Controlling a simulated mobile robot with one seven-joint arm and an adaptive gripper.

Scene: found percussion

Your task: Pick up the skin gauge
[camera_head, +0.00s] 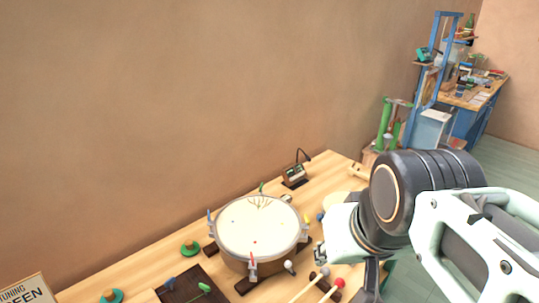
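A round drum (258,228) with a pale skin stands on the wooden table, with coloured pegs around its rim. A small dark box with a lit face and a thin bent cable (294,174) stands behind the drum near the back edge. It may be the skin gauge, but I cannot tell for sure. My gripper (320,256) is at the right of the drum, at the end of my pale arm. Its fingers are mostly hidden behind the wrist, so I cannot see whether it holds anything.
Mallets (322,285) with grey and red heads lie in front of the drum. A sign (27,291) is at lower left. A blue workbench (464,123) stands far right.

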